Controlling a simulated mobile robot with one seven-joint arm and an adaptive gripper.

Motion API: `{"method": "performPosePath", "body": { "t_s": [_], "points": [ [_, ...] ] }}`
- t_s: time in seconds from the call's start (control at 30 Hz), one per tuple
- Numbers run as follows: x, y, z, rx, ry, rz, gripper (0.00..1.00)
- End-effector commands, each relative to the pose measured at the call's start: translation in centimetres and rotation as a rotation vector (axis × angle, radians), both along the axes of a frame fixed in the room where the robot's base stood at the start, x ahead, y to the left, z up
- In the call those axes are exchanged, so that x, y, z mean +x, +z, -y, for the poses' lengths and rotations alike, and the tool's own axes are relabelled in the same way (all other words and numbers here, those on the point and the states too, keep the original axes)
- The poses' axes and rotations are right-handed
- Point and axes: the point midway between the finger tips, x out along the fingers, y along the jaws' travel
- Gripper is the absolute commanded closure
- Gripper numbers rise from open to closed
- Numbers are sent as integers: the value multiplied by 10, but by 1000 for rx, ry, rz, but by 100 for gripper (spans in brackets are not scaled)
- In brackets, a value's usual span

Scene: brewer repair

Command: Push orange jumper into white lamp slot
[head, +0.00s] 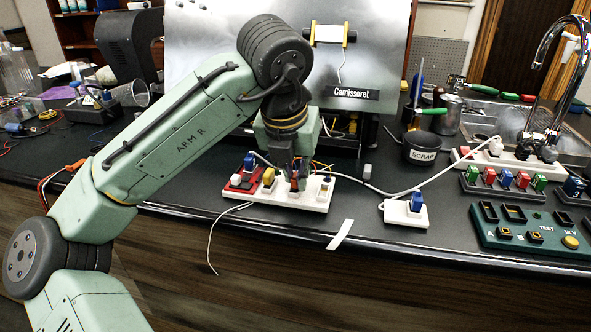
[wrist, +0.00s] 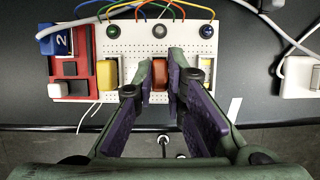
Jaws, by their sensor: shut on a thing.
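The orange jumper (wrist: 159,77) is between the purple-padded fingers of my gripper (wrist: 160,88) in the wrist view. My gripper is shut on it, over the white board (wrist: 132,50). The jumper lines up below the white lamp (wrist: 160,30), the middle of three lamps. The slot under the jumper is hidden, so I cannot tell how deep it sits. In the head view my gripper (head: 293,175) points down at the board (head: 312,203), and the jumper is mostly hidden there.
A yellow block (wrist: 107,74) sits left of the jumper, by a red piece (wrist: 70,68) and a blue plug (wrist: 55,40) marked 2. Green (wrist: 113,31) and blue (wrist: 206,31) lamps flank the white one. Coloured wires arch behind them. A scrap cup (head: 420,147) stands right.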

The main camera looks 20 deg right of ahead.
Motion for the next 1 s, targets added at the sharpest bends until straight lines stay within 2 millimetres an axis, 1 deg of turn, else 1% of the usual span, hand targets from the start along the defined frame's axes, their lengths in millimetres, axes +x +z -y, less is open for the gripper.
{"method": "performPosePath", "body": {
  "t_s": [0.03, 0.07, 0.4, 0.67, 0.77, 0.87, 1.0],
  "points": [
    [0, 0, 0, -1, 0, 1, 100],
    [0, 0, 0, -1, 0, 1, 88],
    [0, 0, 0, 0, 0, 0, 65],
    [0, 0, 0, 1, 0, 1, 65],
    [-1, 4, -1, -1, 0, 1, 65],
    [-5, 15, -3, 0, 0, 2, 65],
    [-13, 41, -9, -1, 0, 3, 65]
  ]
}}
